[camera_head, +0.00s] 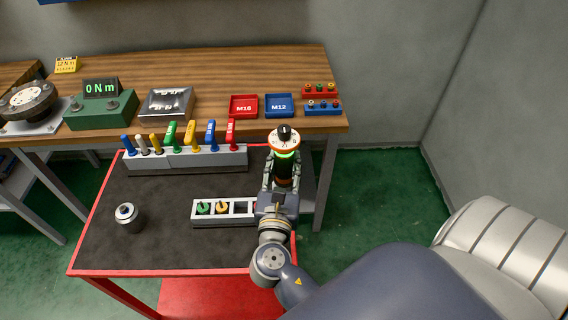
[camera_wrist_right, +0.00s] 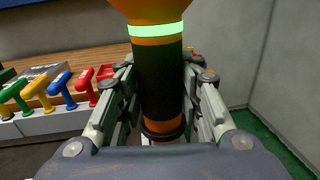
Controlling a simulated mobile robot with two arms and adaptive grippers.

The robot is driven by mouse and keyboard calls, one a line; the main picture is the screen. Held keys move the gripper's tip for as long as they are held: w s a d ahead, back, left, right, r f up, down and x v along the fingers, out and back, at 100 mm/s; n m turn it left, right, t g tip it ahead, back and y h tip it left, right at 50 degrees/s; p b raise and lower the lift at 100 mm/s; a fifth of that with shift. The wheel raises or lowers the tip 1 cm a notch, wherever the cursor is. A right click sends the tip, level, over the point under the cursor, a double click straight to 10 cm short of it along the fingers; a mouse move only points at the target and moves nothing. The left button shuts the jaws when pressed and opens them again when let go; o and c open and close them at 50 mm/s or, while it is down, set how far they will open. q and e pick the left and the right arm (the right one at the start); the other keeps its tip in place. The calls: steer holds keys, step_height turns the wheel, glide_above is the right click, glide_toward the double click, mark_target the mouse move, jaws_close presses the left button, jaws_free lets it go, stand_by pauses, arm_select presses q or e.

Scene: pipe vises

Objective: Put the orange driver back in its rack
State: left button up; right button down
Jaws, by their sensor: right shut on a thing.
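The orange driver (camera_head: 285,143) is upright in my right gripper (camera_head: 281,180), with a black dial knob on top, a glowing green ring and a black grip. In the right wrist view, the driver (camera_wrist_right: 160,85) stands between the two fingers (camera_wrist_right: 160,110), which are shut on its black body. Its lower end is hidden by the gripper. The grey rack (camera_head: 224,222) lies on the cart's dark mat. My gripper covers the rack's right end. My left gripper is not in view.
A long grey rack (camera_head: 208,160) of coloured T-handles and screwdrivers stands at the back of the red cart (camera_head: 84,240). A metal socket (camera_head: 127,218) stands at left. The bench (camera_head: 215,70) behind holds trays and a torque display. The mat's front is clear.

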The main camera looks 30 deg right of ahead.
mark_target(283, 182)
steer(key=shift+f+b, duration=1.25)
steer(key=shift+f, duration=0.55)
stand_by(1.4)
steer(key=c, duration=1.1)
jaws_free()
steer(key=shift+o, duration=0.3)
steer(key=shift+f, duration=0.1)
steer(key=shift+s+f, duration=0.1)
steer(key=shift+f, duration=0.05)
steer(key=v, duration=1.2)
steer(key=shift+r, duration=0.2)
